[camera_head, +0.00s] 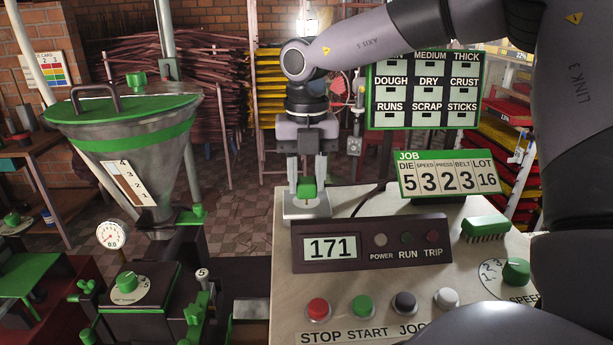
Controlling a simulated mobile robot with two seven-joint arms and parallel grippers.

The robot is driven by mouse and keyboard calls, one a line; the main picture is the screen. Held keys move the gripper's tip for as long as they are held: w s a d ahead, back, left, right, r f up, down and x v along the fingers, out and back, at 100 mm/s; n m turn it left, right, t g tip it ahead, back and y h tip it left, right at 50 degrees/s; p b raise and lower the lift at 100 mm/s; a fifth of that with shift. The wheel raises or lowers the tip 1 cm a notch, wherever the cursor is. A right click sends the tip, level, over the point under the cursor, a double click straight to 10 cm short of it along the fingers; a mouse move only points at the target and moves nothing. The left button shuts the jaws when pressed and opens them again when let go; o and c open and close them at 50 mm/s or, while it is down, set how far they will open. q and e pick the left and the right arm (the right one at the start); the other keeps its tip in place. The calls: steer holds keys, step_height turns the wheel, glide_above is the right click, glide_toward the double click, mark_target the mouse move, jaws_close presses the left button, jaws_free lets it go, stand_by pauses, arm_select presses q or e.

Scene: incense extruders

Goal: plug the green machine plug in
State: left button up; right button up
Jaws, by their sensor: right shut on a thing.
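The green machine plug (307,189) is a small green block at the back left corner of the control panel. My right gripper (307,184) comes down over it, fingers pointing down, and is shut on the plug. Directly below and around the plug is a pale grey socket block (306,208) on the panel. I cannot tell whether the plug is seated in it or just above it. A dark cable (369,198) shows on the panel to the right. My left gripper is not in view.
The control panel (455,215) carries a display box (370,268) reading 171, several push buttons, a green brush (486,228), a speed knob (516,271) and a job card stand (448,175). A hopper machine (130,150) stands left. My right arm covers the right side.

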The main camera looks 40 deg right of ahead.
mark_target(306, 181)
stand_by(0.5)
steer(key=shift+f+b, duration=0.65)
steer(key=shift+b, duration=0.15)
steer(key=o, duration=1.1)
steer(key=shift+c, duration=0.2)
steer(key=shift+r, duration=0.1)
steer(key=shift+r, duration=3.55)
